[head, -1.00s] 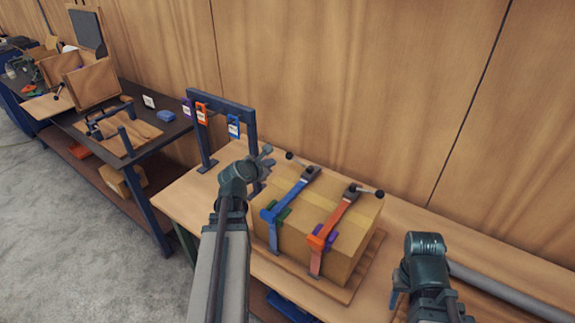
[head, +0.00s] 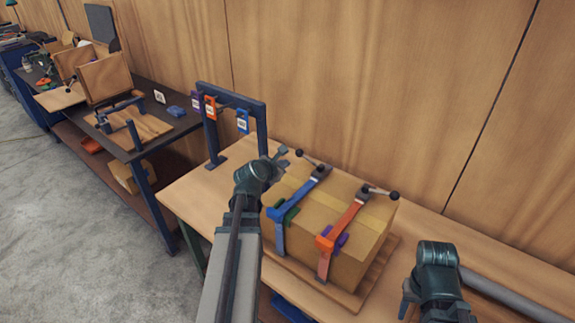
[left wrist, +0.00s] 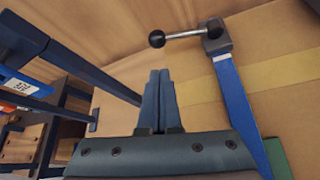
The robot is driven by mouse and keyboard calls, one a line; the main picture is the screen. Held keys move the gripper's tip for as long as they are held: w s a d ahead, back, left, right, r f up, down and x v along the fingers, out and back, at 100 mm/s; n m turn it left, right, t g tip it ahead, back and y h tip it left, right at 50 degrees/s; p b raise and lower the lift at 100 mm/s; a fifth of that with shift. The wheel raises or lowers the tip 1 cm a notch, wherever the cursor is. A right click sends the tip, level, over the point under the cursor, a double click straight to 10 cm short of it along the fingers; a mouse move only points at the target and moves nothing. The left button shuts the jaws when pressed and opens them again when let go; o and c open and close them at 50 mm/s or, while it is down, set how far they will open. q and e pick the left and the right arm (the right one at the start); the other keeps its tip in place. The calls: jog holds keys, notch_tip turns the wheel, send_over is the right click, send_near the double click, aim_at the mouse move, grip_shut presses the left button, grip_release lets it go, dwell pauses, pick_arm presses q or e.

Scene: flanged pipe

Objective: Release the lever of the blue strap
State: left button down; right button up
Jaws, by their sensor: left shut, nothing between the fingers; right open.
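A cardboard box (head: 345,203) sits on the bench with a blue strap (head: 293,203) and an orange strap (head: 342,225) over it. The blue strap's lever (head: 311,161) is on top of the box, its black knob out to the left of the buckle. In the left wrist view, the lever (left wrist: 183,35) and blue strap (left wrist: 236,103) lie to the right of my fingers. My left gripper (head: 279,154) is shut and empty, beside the knob and apart from it in the wrist view (left wrist: 158,98). My right gripper (head: 405,303) hangs low at the right, open, its fingers mostly hidden.
A blue frame (head: 232,93) with hanging tags stands on the bench left of the box. The orange strap's lever (head: 380,192) sticks out to the right. A wooden wall is close behind. Another table (head: 126,93) with tools stands at the left.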

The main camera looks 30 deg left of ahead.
pick_arm(q)
jog(key=b+x, duration=0.3)
jog(key=x, duration=0.5)
jog(key=shift+w+f, duration=0.15)
jog(key=shift+w, duration=0.05)
